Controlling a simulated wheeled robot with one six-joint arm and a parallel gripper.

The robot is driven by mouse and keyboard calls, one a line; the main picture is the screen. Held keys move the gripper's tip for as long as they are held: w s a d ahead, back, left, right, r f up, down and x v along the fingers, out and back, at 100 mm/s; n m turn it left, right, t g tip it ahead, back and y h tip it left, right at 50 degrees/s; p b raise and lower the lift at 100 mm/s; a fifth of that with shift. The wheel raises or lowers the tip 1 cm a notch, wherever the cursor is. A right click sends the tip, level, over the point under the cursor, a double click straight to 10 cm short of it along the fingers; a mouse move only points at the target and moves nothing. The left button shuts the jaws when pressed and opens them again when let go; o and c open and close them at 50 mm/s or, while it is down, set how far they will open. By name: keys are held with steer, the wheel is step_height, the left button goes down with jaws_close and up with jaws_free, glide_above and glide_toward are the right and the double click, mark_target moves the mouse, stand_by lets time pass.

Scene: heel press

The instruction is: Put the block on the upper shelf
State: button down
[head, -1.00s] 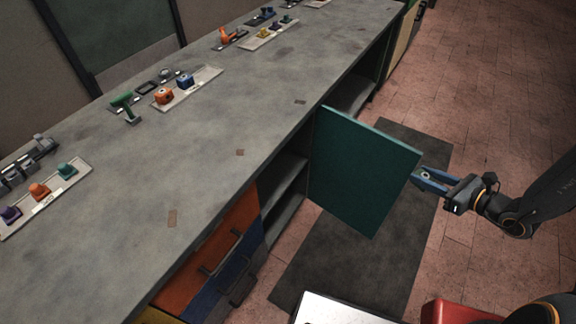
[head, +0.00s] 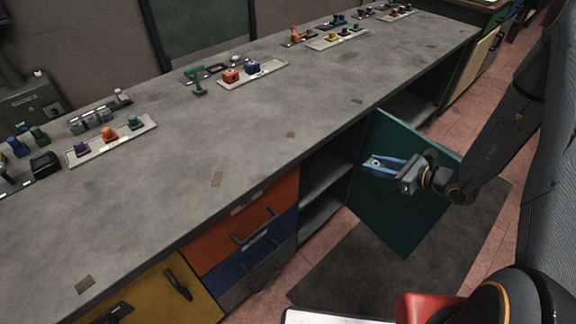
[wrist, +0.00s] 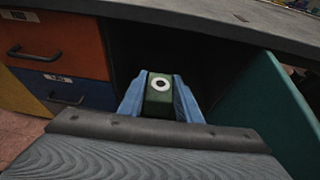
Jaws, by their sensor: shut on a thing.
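My gripper (head: 384,165) is shut on a block and stands in front of the open cabinet, with the teal door beyond it in the head view. In the wrist view the block (wrist: 160,98) is dark green with a white ring and black centre, held between the blue fingers (wrist: 160,90). In the head view the block is mostly hidden by the fingers. The upper shelf (head: 328,172) shows inside the cabinet under the worktop, to the left of my gripper. The cabinet inside looks dark in the wrist view.
The open teal door (head: 400,205) juts out from the cabinet; in the wrist view it stands on the right (wrist: 275,105). Orange and blue drawers (head: 240,232) lie left of the opening. The worktop (head: 230,150) overhangs above. A dark mat (head: 440,250) covers the floor.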

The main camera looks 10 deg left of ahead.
steer(key=w+a+f+b, duration=0.9)
steer(key=w+f+b, duration=0.2)
steer(key=w+b, duration=0.3)
steer(key=b, duration=1.6)
glide_above(308, 171)
step_height(308, 171, down, 8)
steer(key=f, duration=0.1)
steer(key=shift+t, duration=0.3)
step_height(308, 171, down, 8)
steer(key=shift+w+a+f+b, duration=0.1)
steer(key=shift+f+b, duration=0.05)
steer(key=shift+b, duration=0.6)
steer(key=shift+f, duration=0.1)
steer(key=c, duration=1.3)
jaws_free()
